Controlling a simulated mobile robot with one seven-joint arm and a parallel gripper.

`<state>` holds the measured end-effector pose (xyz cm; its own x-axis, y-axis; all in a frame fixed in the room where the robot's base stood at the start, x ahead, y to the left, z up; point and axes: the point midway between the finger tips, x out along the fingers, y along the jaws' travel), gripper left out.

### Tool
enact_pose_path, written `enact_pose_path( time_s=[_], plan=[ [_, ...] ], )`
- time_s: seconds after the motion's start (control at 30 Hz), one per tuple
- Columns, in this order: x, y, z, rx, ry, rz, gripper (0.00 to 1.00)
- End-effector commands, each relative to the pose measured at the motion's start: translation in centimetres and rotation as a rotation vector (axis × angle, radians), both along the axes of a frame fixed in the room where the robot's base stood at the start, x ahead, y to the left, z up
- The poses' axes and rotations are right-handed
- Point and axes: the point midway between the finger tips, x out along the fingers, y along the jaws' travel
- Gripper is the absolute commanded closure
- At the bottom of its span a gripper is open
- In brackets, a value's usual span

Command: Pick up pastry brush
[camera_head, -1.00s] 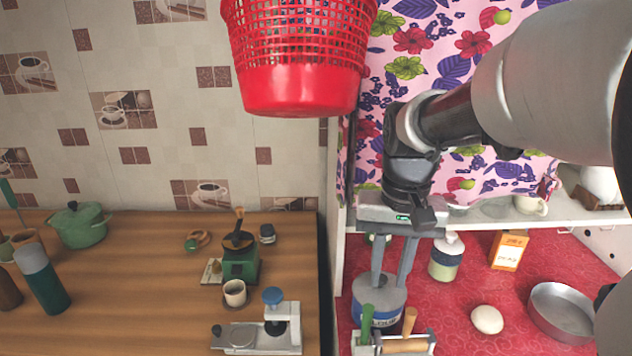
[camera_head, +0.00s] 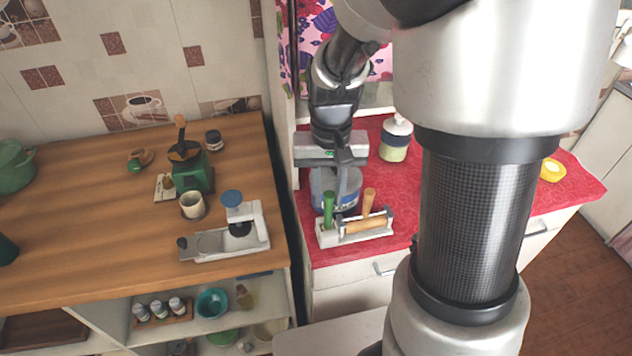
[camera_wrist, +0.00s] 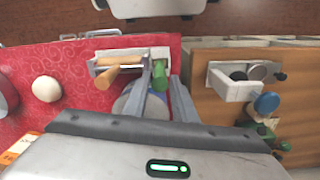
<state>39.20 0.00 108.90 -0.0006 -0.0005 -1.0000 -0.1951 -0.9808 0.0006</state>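A small white holder (camera_head: 328,238) stands near the front left edge of the red counter. It bears an upright green handle (camera_head: 328,208), an upright wooden handle (camera_head: 368,201) and a wooden rolling pin (camera_head: 366,225). One of the upright handles may be the pastry brush; no bristles show, so I cannot tell which. In the wrist view the green handle (camera_wrist: 160,73) lies just beyond and between my fingertips, the wooden one (camera_wrist: 106,77) to their left. My gripper (camera_wrist: 167,84) is open and empty, pointing down just behind the holder in the head view.
A blue-and-white jar (camera_head: 322,184) stands close behind the holder, beside my fingers. The wooden counter (camera_head: 90,230) lies left across a gap, bearing a white press (camera_head: 245,232).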

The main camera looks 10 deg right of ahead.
Motion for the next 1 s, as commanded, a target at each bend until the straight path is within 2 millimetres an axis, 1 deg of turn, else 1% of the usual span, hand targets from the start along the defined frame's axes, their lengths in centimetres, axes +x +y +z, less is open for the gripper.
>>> enact_pose_path(
  time_s=[0.17, 0.33, 0.43, 0.57, 0.77, 0.9, 1.0],
  plan=[
    [-0.2, 0.0, -1.1, 0.000, 0.002, 0.000, 0.75],
    [-0.6, 0.0, -3.7, -0.001, 0.005, 0.000, 0.75],
    [-0.5, 0.0, -5.0, 0.000, 0.003, 0.000, 0.75],
    [-0.5, 0.0, -5.7, 0.000, 0.001, 0.000, 0.75],
    [-0.5, 0.0, -5.6, 0.001, 0.000, 0.000, 0.75],
    [-0.4, 0.0, -5.6, 0.001, 0.000, 0.000, 0.99],
    [-0.4, 0.0, -5.6, 0.001, 0.000, 0.000, 1.00]
  ],
)
